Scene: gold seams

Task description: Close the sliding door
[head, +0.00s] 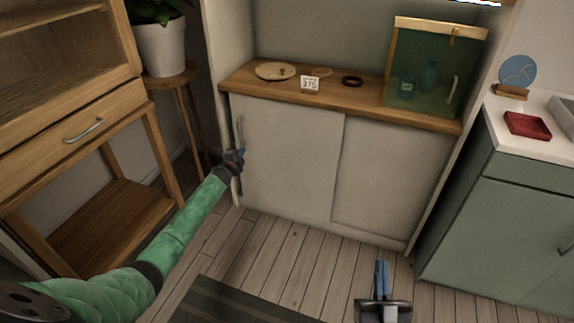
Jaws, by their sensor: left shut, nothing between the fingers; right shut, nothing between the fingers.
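A low white cabinet has a left sliding panel (290,160) and a right sliding panel (392,185) under a wooden top. The left panel has a slim upright handle (240,130) at its left edge. A narrow strip shows between that edge and the cabinet's side; I cannot tell if it is a gap. My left gripper (241,154) is shut and empty at this left edge, just below the handle; I cannot tell if it touches. My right gripper (382,266) is shut and empty, low in front of the cabinet's right part, apart from it.
The wooden top (365,100) carries a round plate (275,71), a small sign (310,84), a black ring (352,81) and a green glass case (425,85). A plant stool (172,79) and wooden shelf unit (75,135) stand left. A green cabinet (500,220) stands right.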

